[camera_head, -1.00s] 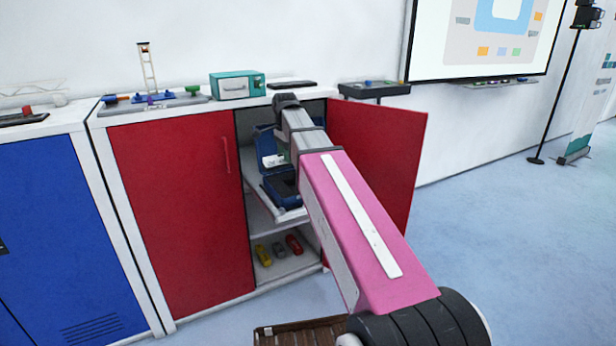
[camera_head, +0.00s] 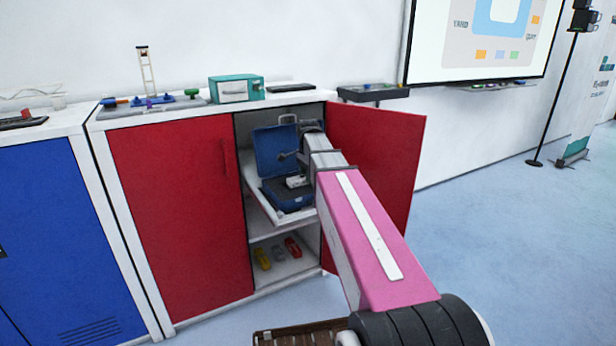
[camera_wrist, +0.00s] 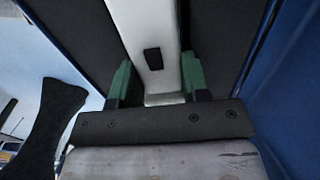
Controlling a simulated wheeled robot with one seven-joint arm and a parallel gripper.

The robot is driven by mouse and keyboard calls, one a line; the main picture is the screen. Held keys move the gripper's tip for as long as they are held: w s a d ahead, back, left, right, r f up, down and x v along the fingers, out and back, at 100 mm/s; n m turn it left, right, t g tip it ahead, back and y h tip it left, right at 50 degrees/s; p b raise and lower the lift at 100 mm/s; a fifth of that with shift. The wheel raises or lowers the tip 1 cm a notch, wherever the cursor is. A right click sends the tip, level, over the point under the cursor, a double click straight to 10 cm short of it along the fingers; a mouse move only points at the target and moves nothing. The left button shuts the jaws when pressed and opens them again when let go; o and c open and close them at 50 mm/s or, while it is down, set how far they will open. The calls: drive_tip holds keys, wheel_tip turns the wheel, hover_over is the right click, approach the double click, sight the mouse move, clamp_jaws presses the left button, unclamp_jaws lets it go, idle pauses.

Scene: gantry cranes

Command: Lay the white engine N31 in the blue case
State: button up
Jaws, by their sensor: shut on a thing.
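The blue case (camera_head: 272,150) stands open on a pulled-out shelf in the red cabinet, its lid raised at the back. The white engine N31 (camera_head: 297,181) is low over the case's dark base, at or just inside it. In the wrist view the engine (camera_wrist: 152,45) is a long white body with a small dark window, between the green pads of my gripper (camera_wrist: 157,82), which is shut on it. Dark lining lies on both sides of it, and the case's blue wall (camera_wrist: 295,105) is at the right. I cannot tell whether the engine touches the lining.
The open red door (camera_head: 375,170) stands close to the right of my arm. The closed red door (camera_head: 180,210) is on the left. Small yellow, grey and red cars (camera_head: 292,247) sit on the lower shelf. A teal box (camera_head: 237,90) stands on the cabinet top.

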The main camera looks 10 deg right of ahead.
drive_tip(key=shift+f, duration=0.5)
drive_tip(key=shift+s+f, duration=0.1)
drive_tip(key=o, duration=1)
drive_tip(key=shift+s+f, duration=0.1)
drive_tip(key=shift+c, duration=0.2)
drive_tip(key=shift+o, duration=0.7)
wheel_tip(320, 180, up, 13)
drive_tip(key=shift+w, duration=0.2)
